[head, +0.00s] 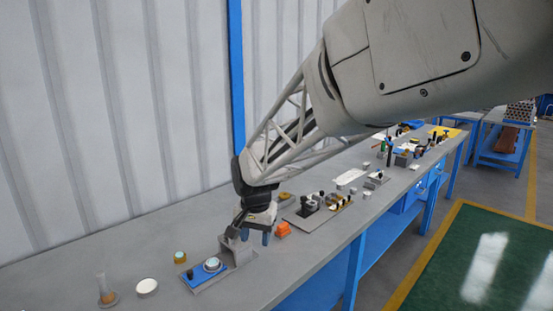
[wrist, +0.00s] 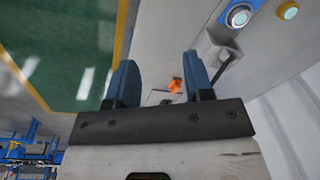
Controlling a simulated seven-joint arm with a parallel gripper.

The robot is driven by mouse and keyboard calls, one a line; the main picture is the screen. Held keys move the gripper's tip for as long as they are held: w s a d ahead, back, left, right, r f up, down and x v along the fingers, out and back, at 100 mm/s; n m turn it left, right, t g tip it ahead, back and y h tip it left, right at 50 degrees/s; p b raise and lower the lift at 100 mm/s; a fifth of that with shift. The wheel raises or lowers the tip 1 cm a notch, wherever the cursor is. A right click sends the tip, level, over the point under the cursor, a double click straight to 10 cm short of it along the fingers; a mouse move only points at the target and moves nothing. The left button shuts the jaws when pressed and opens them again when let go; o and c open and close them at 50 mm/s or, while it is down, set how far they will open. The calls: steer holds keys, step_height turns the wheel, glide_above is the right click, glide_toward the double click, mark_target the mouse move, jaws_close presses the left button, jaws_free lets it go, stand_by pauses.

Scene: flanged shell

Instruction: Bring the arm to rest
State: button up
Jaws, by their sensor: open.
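My gripper (head: 254,234) hangs above the grey workbench (head: 335,251), pointing down beside a grey block (head: 237,250). In the wrist view my gripper (wrist: 158,66) has its two blue fingers wide apart, with nothing held between them. My arm reaches in from the upper right of the head view. An orange part (head: 283,229) is on the bench just right of the gripper; it also shows near the right finger in the wrist view (wrist: 175,86).
A blue plate (head: 196,277) with a round pale-topped part (head: 212,265) is left of the grey block. A white disc (head: 147,287) and a clear cone-shaped item (head: 105,288) stand further left. Several small parts crowd the bench to the right. A corrugated wall (head: 110,110) runs behind.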

steer(key=s+d+r+n, duration=0.1)
steer(key=s+d+r, duration=0.1)
steer(key=s+d, duration=0.55)
steer(key=s+d+r, duration=0.3)
steer(key=s+d, duration=0.3)
steer(key=d, duration=0.2)
steer(key=s+d+f+n, duration=0.1)
steer(key=s+d, duration=0.3)
steer(key=s, duration=0.3)
steer(key=s+d+t, duration=0.1)
steer(key=s+d, duration=0.3)
steer(key=s, duration=0.4)
steer(key=shift+s+d+f+n+t+h, duration=0.15)
steer(key=shift+s+f+n+t+h, duration=0.15)
steer(key=shift+f+n, duration=0.1)
stand_by(0.6)
